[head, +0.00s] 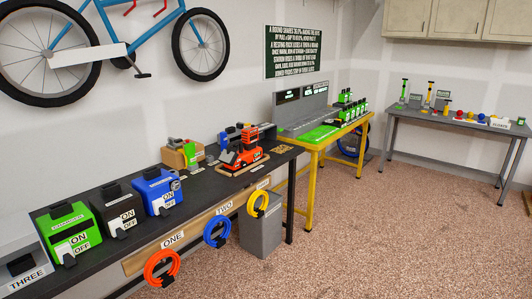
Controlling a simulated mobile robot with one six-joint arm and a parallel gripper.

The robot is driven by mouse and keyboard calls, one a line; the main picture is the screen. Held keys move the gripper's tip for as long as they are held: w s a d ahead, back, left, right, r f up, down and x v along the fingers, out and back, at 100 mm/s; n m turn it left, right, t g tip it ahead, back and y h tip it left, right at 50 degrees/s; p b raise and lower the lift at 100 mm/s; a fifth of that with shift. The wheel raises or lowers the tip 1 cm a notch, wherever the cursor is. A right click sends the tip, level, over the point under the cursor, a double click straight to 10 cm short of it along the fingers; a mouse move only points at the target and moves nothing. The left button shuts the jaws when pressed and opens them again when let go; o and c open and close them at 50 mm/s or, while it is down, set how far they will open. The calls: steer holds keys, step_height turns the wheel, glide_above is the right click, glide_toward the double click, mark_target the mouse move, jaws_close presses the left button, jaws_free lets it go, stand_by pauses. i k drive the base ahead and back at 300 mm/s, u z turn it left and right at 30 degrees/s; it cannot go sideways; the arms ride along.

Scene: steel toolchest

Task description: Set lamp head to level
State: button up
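I cannot pick out a lamp head for certain in the head view. Small upright stands are on the grey table (455,121) at the far right, and one of them may be a lamp. My gripper is not in view.
A black bench (225,186) holds green, black and blue switch boxes and an orange machine (240,150). Coloured hoses hang at its front. A yellow-framed table (316,143) stands beyond, with a grey bin (262,230) nearer. Speckled floor (400,230) at right is open.

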mark_target(231, 158)
steer(key=z, duration=0.1)
steer(key=k, duration=0.5)
steer(key=z, duration=0.55)
steer(key=i, duration=1.5)
steer(key=u, duration=0.35)
steer(key=i, duration=0.75)
steer(key=u, duration=1.15)
steer(key=i, duration=0.9)
steer(key=u, duration=0.5)
